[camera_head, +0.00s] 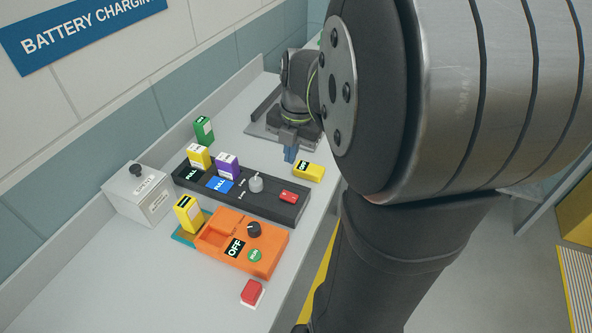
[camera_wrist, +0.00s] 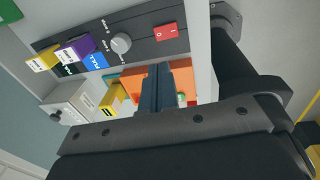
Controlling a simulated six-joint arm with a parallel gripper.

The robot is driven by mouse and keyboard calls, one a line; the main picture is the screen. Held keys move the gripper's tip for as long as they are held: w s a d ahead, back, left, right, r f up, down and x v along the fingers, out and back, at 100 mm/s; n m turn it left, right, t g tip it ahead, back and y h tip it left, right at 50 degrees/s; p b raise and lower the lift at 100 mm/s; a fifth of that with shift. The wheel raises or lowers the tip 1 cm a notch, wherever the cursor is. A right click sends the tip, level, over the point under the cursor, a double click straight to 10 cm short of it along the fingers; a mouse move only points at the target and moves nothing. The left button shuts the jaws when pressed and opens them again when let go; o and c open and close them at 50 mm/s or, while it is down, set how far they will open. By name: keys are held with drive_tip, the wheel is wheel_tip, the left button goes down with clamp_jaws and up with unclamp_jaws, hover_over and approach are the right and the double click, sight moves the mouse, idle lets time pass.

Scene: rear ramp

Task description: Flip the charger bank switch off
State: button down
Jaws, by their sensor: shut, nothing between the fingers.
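The dark charger bank (camera_head: 225,199) lies on the bench and holds a yellow battery (camera_head: 199,157) and a purple battery (camera_head: 228,164). A grey knob (camera_head: 256,184) sits near its middle. The red rocker switch (camera_head: 289,196) is at its right end. The switch also shows in the wrist view (camera_wrist: 166,31), with white marks on its two halves; I cannot tell which half is pressed. My gripper (camera_head: 290,157) is shut and empty, apart from the switch, and appears above the bench beyond the bank. In the wrist view its fingers (camera_wrist: 157,72) overlap the orange unit.
An orange unit (camera_head: 275,246) with a dark knob, OFF label and green button sits in front of the bank. A red button (camera_head: 252,292) is nearer. A loose yellow battery (camera_head: 309,171) lies by the gripper. A grey box (camera_head: 137,193) and green battery (camera_head: 203,130) stand left.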

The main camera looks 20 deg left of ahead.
sight(286, 195)
drive_tip(key=f, duration=0.4)
drive_tip(key=a+f, duration=0.1)
drive_tip(key=f, duration=0.7)
drive_tip(key=shift+a+f, duration=0.15)
drive_tip(key=shift+a, duration=0.15)
drive_tip(key=shift+f, duration=0.2)
drive_tip(key=shift+d, duration=0.15)
drive_tip(key=shift+d+r, duration=0.15)
drive_tip(key=shift+d, duration=0.45)
wheel_tip(286, 195, up, 14)
drive_tip(key=d, duration=0.1)
drive_tip(key=shift+d, duration=0.35)
